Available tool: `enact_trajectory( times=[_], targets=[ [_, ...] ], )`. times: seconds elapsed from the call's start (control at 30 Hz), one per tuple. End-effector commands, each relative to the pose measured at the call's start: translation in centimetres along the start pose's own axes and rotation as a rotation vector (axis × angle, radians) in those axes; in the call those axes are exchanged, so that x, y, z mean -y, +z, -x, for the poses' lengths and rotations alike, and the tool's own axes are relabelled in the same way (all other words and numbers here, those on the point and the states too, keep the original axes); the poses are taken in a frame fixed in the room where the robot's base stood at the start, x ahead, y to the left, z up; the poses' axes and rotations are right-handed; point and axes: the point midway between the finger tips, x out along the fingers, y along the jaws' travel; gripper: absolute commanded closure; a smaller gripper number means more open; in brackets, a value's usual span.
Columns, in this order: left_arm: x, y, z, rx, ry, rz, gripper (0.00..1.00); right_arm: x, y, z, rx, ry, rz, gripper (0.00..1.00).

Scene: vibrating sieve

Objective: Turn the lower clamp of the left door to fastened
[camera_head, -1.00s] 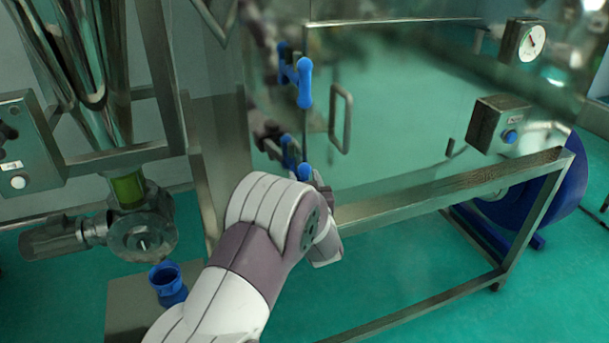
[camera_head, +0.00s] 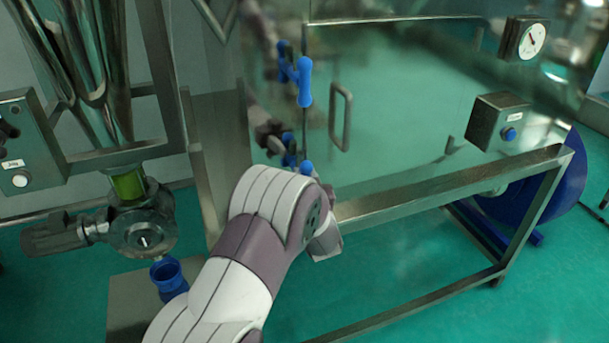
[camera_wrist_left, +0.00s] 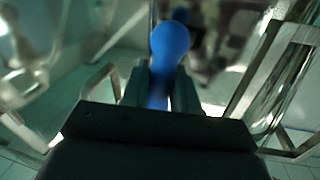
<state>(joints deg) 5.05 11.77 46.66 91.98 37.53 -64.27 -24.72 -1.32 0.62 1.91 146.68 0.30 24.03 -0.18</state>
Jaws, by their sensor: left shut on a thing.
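The left door (camera_head: 400,110) is a shiny metal panel with a bar handle (camera_head: 341,118). Its upper clamp (camera_head: 304,82) is blue and stands upright at the door's left edge. The lower clamp (camera_head: 306,167) is also blue, and most of it is hidden behind my left arm in the head view. In the left wrist view the blue clamp knob (camera_wrist_left: 170,45) rises between the two fingers of my left gripper (camera_wrist_left: 160,90), which is shut on it. In the head view my wrist hides the fingers. My right gripper is not in view.
A metal frame rail (camera_head: 460,180) runs below the door. A control box (camera_head: 497,122) and a gauge (camera_head: 527,39) are at the right. A valve (camera_head: 142,232) and a blue cup-like part (camera_head: 168,278) are at the lower left.

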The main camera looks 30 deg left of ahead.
Motion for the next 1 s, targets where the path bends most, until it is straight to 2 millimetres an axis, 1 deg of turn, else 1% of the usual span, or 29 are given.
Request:
enact_trajectory(
  times=[0.03,0.33,1.0],
  targets=[
    [0.0,-0.3,0.0,0.008,0.001,-0.031,1.0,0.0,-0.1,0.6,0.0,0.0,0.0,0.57],
    [-0.2,-0.4,0.0,0.061,0.001,-0.299,1.0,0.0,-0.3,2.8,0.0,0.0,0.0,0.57],
    [-0.5,-0.1,-0.1,0.186,0.002,-0.925,1.0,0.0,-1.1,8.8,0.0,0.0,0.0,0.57]
  ],
)
